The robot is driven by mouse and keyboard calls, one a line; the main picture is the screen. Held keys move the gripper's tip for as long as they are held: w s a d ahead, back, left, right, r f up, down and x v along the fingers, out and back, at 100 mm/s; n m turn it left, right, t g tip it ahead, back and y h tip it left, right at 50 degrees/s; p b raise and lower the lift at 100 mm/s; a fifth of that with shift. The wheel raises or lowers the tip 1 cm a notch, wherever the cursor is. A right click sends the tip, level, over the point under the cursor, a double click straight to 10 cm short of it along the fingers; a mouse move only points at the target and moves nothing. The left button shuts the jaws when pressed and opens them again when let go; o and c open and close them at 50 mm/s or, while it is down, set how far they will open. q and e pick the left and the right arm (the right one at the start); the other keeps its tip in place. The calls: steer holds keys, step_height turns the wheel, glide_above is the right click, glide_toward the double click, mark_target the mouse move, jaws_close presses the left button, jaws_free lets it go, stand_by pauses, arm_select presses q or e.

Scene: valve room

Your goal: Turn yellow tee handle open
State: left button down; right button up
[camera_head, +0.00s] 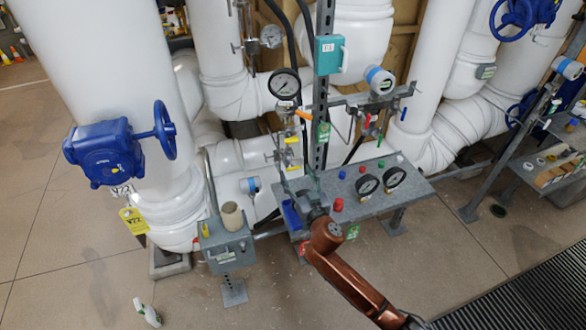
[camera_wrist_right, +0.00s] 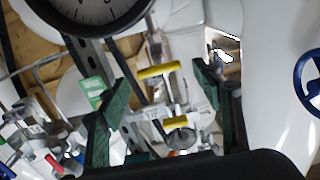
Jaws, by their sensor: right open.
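Two yellow handles show in the wrist view: an upper yellow bar (camera_wrist_right: 158,71) on a thin stem, and a lower yellow handle (camera_wrist_right: 176,123) by a small round metal part. In the head view, yellow handles (camera_head: 292,140) sit on the small piping beside the grey post. I cannot tell which one is the tee handle. My right gripper (camera_head: 308,188) is below them in the head view. In the wrist view its green fingers (camera_wrist_right: 160,85) are spread wide, with the yellow handles seen between them and nothing held. My left gripper is not in view.
A pressure gauge (camera_head: 284,83) hangs above the handles. A grey shelf (camera_head: 410,190) with two gauges and colored knobs lies to the right. A grey box (camera_head: 226,240) with a beige cup stands left. Large white pipes (camera_head: 110,60) crowd behind. Open floor lies in front.

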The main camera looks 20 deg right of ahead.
mark_target(294, 169)
steer(key=shift+w+b, duration=0.35)
steer(key=shift+w, duration=1.55)
steer(key=shift+c, duration=0.4)
steer(key=c, duration=1.1)
